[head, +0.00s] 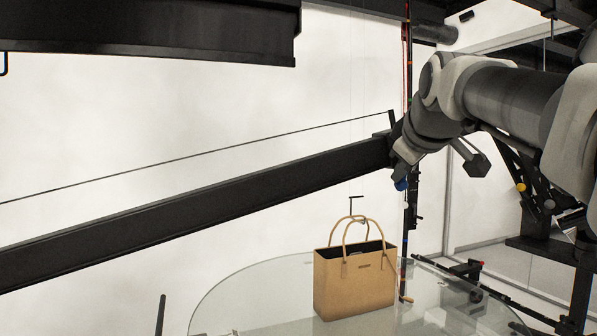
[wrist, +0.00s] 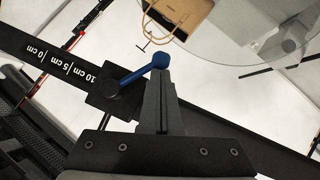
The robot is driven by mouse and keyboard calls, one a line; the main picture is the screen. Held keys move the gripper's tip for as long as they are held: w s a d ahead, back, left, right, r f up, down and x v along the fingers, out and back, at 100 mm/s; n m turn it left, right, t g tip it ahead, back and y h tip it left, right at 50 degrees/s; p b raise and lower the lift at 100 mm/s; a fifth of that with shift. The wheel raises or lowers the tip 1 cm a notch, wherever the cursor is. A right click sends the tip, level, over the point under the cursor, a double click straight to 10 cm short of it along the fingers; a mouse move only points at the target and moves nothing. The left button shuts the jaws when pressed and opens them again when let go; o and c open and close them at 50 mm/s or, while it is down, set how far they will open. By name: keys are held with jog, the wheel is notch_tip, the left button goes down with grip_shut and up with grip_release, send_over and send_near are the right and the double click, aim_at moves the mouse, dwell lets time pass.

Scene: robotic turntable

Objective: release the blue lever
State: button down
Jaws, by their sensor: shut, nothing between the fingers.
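The blue lever (wrist: 135,75) has a round knob at its upper right end and sits on a black block (wrist: 104,92) on the marked black beam. My gripper (wrist: 158,82) is shut and empty, pointing up in the wrist view. Its closed fingertips are right at the lever's knob; I cannot tell whether they touch it. In the head view a small bit of the blue lever (head: 401,185) shows below my wrist at the beam's end. The rest of the lever and the fingers are hidden there.
The black beam (head: 200,210) slopes across the head view. A tan handbag (head: 354,283) stands on a round glass turntable (head: 243,290) below. A thin dark upright pole (head: 409,100) with red cord stands behind the beam end. Another dark beam (head: 150,28) hangs at upper left.

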jog(key=f+b, duration=0.1)
jog(key=d+f+n+t+h+b, duration=0.1)
jog(key=b, duration=0.1)
jog(key=shift+w+n+h+b, duration=0.15)
jog(key=shift+n+h+b, duration=0.15)
jog(key=d+n+t+h+b, duration=0.1)
jog(key=b, duration=0.2)
jog(key=w+d+n+t+h+b, duration=0.1)
jog(key=d+n+b, duration=0.1)
jog(key=b, duration=0.1)
jog(key=shift+f+n+t+h+b, duration=0.1)
jog(key=shift+n+t+h+b, duration=0.2)
jog(key=shift+a, duration=0.1)
